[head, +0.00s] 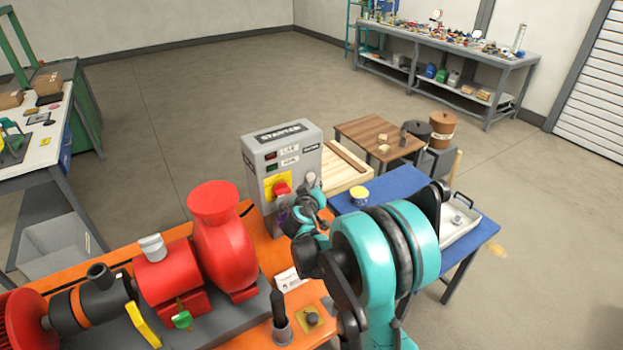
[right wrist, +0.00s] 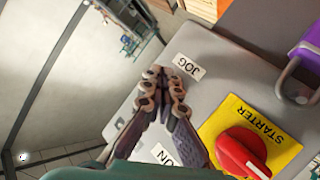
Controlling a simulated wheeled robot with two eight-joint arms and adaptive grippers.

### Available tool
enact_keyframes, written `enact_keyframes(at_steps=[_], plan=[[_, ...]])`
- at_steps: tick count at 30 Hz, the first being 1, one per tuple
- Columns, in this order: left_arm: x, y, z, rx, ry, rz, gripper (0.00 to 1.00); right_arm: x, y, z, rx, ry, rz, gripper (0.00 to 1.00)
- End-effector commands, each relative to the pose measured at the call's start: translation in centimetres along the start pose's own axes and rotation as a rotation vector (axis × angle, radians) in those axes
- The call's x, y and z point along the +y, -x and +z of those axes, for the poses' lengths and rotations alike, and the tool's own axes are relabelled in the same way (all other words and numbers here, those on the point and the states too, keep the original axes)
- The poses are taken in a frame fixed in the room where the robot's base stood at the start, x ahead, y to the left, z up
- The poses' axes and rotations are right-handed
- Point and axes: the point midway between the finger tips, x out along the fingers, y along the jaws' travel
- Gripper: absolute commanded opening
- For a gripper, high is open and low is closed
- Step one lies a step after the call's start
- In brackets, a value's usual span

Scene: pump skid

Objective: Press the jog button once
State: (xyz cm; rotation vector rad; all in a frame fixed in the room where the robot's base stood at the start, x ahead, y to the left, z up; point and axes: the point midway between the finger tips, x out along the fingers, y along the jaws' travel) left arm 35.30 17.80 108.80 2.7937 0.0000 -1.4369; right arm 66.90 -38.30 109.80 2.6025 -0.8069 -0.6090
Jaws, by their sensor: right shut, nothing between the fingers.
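The grey starter box (head: 259,152) stands on the orange bench. Its JOG label (right wrist: 189,67) shows just beyond my fingertips in the right wrist view. The jog button itself cannot be made out; my fingers cover the panel beside the label. My right gripper (head: 311,180) is shut and empty in front of the box. In the right wrist view its fingertips (right wrist: 161,76) are together close to the panel; I cannot tell whether they touch it. My left gripper is not in view.
A red rotary handle (right wrist: 242,153) on a yellow plate and a purple padlock (right wrist: 309,57) are near the fingers. The red pump (head: 222,245) stands left of my right arm. A blue table (head: 400,183) with a tray (head: 462,228) is to the right.

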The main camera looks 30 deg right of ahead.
Motion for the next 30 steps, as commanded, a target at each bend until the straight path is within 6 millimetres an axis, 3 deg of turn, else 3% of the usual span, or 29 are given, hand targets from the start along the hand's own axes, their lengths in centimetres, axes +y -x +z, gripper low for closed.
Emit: enact_keyframes(at_steps=[30], plan=[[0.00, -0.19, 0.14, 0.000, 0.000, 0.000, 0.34, -0.44, -0.58, -0.47, 0.000, 0.000, 0.000, 0.00]])
